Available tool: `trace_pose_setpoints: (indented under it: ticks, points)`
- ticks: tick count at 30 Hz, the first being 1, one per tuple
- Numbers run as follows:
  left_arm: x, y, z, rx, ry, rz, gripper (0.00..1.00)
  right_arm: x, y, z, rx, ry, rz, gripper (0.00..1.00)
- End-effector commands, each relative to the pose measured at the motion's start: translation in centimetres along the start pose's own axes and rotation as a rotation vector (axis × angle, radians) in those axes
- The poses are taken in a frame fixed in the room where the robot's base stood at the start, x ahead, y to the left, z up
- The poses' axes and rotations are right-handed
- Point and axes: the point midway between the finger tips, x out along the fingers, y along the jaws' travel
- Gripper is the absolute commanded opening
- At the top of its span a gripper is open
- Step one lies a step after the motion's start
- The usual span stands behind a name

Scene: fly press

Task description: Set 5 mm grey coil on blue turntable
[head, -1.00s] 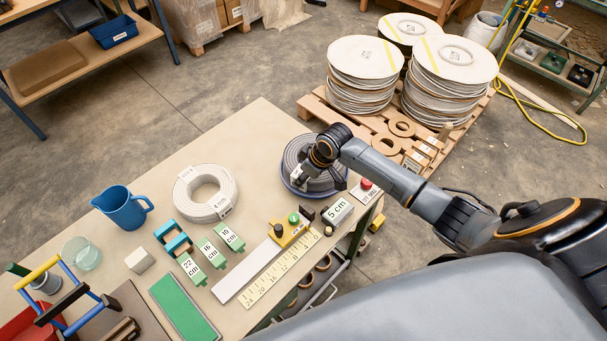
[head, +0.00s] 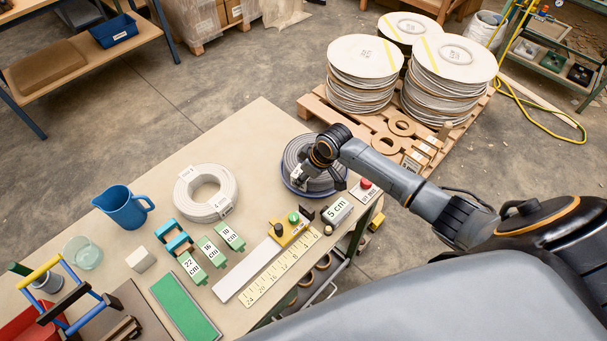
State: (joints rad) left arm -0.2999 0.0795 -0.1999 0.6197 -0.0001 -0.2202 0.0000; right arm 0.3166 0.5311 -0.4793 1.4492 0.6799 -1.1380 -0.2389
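A grey coil (head: 293,152) lies flat on the blue turntable (head: 318,195) at the table's far right corner. The turntable's blue rim shows around the coil's lower edge. My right gripper (head: 302,175) is low over the coil's left and middle part, with my wrist hiding much of the coil's centre. The fingers are small and dark there, so I cannot tell whether they are open, shut or touching the coil. My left gripper is out of view. A separate white coil (head: 188,202) with a paper label lies on the table to the left.
A blue jug (head: 122,208), several green length blocks (head: 211,252), a yellow stop with a ruler (head: 278,270), a 5 cm block (head: 338,211) and a red button (head: 365,184) stand on the table. A pallet of stacked reels (head: 365,75) is beyond.

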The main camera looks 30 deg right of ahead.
Motion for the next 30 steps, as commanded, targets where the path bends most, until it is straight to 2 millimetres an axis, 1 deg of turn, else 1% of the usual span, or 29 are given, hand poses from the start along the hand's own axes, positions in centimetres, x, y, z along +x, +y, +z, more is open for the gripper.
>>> trace_pose_setpoints:
  ticks: [1,18,19,20,26,27,30]
  points:
    - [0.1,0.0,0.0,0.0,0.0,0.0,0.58,-0.1,0.1,-0.2,-0.002,0.006,0.003,0.0]
    - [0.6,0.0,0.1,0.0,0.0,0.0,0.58,0.8,0.1,0.1,-0.002,0.007,0.003,0.0]
    - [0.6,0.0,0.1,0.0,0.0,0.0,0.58,0.8,0.1,0.1,-0.002,0.007,0.003,0.41]
    - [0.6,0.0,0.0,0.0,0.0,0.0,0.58,0.8,0.1,0.1,-0.002,0.007,0.003,0.45]
    - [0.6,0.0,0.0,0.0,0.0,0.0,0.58,0.8,0.0,0.2,-0.001,0.004,0.002,0.45]
    - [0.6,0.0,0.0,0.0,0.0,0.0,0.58,1.0,-0.1,0.6,0.001,-0.004,-0.002,0.45]
    - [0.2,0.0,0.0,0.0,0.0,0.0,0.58,0.7,-0.1,0.5,0.001,-0.004,-0.002,0.45]
